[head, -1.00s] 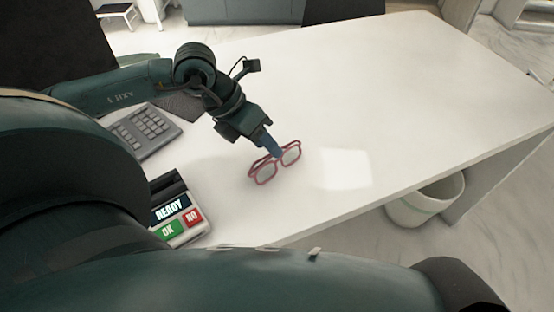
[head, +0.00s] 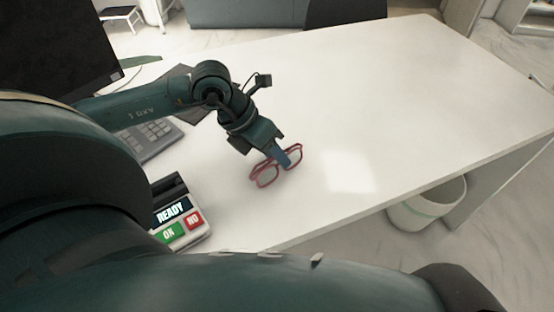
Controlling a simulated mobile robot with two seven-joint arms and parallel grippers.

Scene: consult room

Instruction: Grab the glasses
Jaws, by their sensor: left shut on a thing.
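A pair of red-framed glasses (head: 266,176) is at the near part of the white table (head: 400,90). My left gripper (head: 283,160) reaches down to the glasses from behind, its fingers shut on the frame around the middle. The fingers hide part of the bridge. I cannot tell whether the glasses touch the table or are just above it. My right gripper is not in view.
A grey keyboard (head: 150,138) and a dark monitor (head: 60,50) are further left. A white bin (head: 428,207) is beyond the table's front edge. The table's right side is clear.

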